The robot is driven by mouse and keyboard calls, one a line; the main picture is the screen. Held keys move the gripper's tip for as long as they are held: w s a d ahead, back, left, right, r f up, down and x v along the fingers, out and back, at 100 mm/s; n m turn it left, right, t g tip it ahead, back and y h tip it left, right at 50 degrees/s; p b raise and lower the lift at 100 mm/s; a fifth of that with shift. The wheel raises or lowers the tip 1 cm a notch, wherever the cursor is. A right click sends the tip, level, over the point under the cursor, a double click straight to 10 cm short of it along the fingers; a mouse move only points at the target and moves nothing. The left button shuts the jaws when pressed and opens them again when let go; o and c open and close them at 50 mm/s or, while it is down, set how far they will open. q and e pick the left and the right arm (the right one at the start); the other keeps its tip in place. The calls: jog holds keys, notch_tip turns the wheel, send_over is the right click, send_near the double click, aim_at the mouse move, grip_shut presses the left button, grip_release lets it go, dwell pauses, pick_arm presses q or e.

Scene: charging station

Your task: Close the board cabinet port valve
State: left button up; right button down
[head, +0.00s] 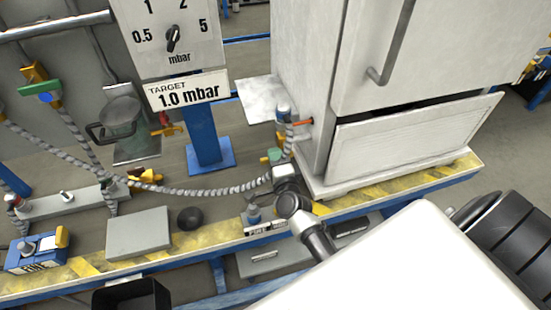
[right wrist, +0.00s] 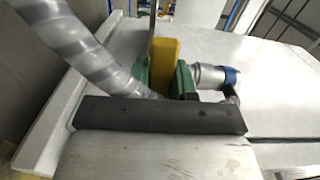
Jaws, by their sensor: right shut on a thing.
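The white cabinet (head: 290,50) stands at the right of the head view, and its pale side or front fills much of the right wrist view (right wrist: 270,75). My right gripper (head: 273,157) is low at the cabinet's left side. In the right wrist view its green fingers (right wrist: 168,78) are shut on a yellow valve handle (right wrist: 165,60). The handle is mostly hidden in the head view. A silver fitting with a blue end (right wrist: 215,76) sits just right of the fingers. A grey ribbed hose (right wrist: 85,45) passes on the left. My left gripper is not seen.
A gauge board with a target sign of 1.0 mbar (head: 187,92) stands on a blue post (head: 205,140) left of the cabinet. A ribbed hose (head: 200,190) crosses the bench. A grey plate (head: 138,232) and a blue box (head: 35,253) are at the left. The lower cabinet panel (head: 415,140) hangs tilted.

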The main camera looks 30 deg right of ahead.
jog(key=shift+r+m, duration=0.1)
jog(key=shift+m, duration=0.3)
jog(key=c, duration=1)
grip_release()
jog(key=shift+o, duration=0.2)
jog(key=v, duration=1.1)
jog(key=shift+d, duration=0.1)
